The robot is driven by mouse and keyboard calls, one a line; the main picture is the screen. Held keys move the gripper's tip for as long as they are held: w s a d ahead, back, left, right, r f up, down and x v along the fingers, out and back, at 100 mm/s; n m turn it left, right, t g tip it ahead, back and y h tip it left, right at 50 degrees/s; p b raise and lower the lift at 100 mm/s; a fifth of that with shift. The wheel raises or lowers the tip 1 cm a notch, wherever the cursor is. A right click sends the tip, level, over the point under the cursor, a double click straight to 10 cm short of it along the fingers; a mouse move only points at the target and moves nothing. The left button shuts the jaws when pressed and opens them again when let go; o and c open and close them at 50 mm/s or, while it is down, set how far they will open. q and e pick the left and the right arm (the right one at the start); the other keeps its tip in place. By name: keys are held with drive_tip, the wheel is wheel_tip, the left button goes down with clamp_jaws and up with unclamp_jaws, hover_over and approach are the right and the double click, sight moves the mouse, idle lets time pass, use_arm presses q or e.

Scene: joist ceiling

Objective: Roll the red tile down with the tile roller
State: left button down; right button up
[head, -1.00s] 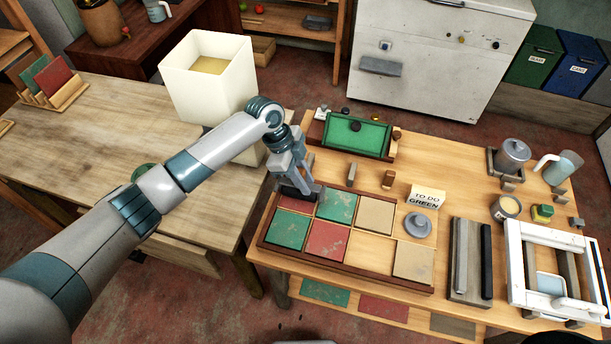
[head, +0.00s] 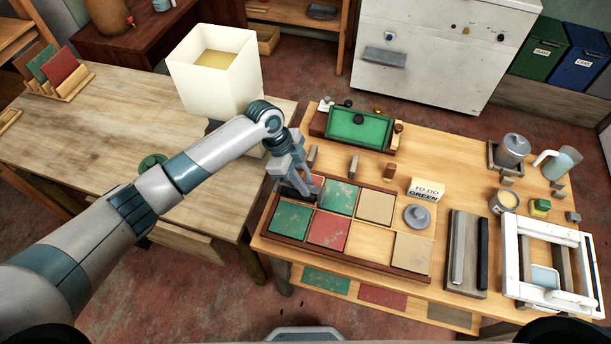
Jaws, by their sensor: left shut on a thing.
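A shallow brown wooden tray (head: 340,262) holds red, green and tan square tiles. One red tile (head: 318,182) is in the back left cell, mostly hidden by my left gripper (head: 292,183). Another red tile (head: 327,231) is in the front row, second from the left. My left gripper is shut on the dark tile roller (head: 299,194), which is low over the front part of the back left red tile. I cannot tell whether it presses on it. My right gripper is not in view.
Green tiles (head: 289,219) and tan tiles (head: 376,207) fill nearby cells. A grey knobbed disc (head: 417,217) stands at the tray's right. Small wooden blocks (head: 353,165) and a "TO DO GREEN" card (head: 426,190) stand behind. A white frame (head: 512,265) is at right.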

use_arm(q)
drive_tip(key=shift+w+f, duration=0.1)
drive_tip(key=shift+w, duration=0.05)
drive_tip(key=shift+w+d+b, duration=0.3)
drive_tip(key=shift+w+b, duration=0.45)
drive_tip(key=shift+w, duration=0.2)
drive_tip(key=shift+w+d+r, duration=0.15)
drive_tip(key=shift+w+r, duration=0.05)
drive_tip(key=shift+w, duration=0.25)
drive_tip(key=shift+w+d+f+b, duration=0.15)
drive_tip(key=shift+w+d+b, duration=0.05)
drive_tip(key=shift+w+b, duration=0.55)
drive_tip(key=shift+w+d+b, duration=0.3)
drive_tip(key=shift+w+b, duration=0.3)
drive_tip(key=shift+b, duration=0.1)
